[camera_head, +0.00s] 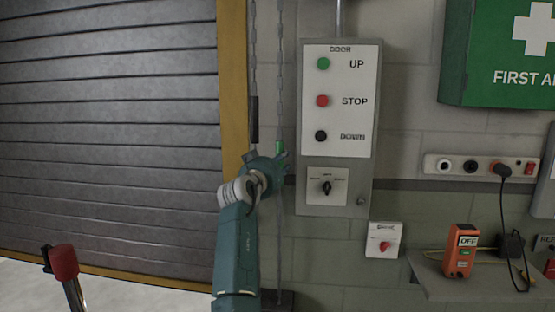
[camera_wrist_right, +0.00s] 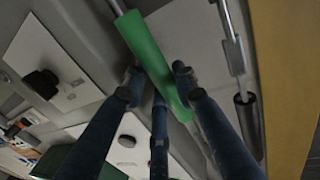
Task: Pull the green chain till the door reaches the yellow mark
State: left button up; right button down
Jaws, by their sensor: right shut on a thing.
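The grey slatted door (camera_head: 110,130) fills the left of the head view. Two chains hang right of the frame. The right chain (camera_head: 279,85) has a green sleeve (camera_head: 278,147); the left chain has a black sleeve (camera_head: 255,118). My right gripper (camera_head: 280,160) is shut on the green sleeve, its fingers around it in the wrist view (camera_wrist_right: 157,74). My gripper hides the chain just below the sleeve. My left gripper is not in view.
A grey door control box (camera_head: 366,185) with green, red and black buttons stands close right of the chains. Right of it are a small switch box (camera_head: 384,240), a shelf (camera_head: 430,286) with an orange device (camera_head: 460,252), and sockets. A red-topped post (camera_head: 64,262) stands at lower left.

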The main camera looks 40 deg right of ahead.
aim_at(280, 191)
notch_tip(280, 191, down, 8)
jog(key=b, duration=0.5)
jog(key=shift+f, duration=0.25)
pick_arm(q)
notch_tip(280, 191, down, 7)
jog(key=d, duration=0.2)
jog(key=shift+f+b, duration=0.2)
jog(key=shift+b, duration=0.1)
pick_arm(e)
jog(key=shift+f, duration=0.5)
jog(key=c, duration=1.4)
grip_release()
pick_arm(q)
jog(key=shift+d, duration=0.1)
pick_arm(e)
jog(key=shift+w+d, duration=0.1)
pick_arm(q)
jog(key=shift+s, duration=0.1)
pick_arm(e)
jog(key=shift+r, duration=0.1)
jog(key=shift+s+a, duration=0.25)
jog(key=shift+a, duration=0.2)
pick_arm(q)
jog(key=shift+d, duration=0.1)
pick_arm(e)
jog(key=v, duration=1.1)
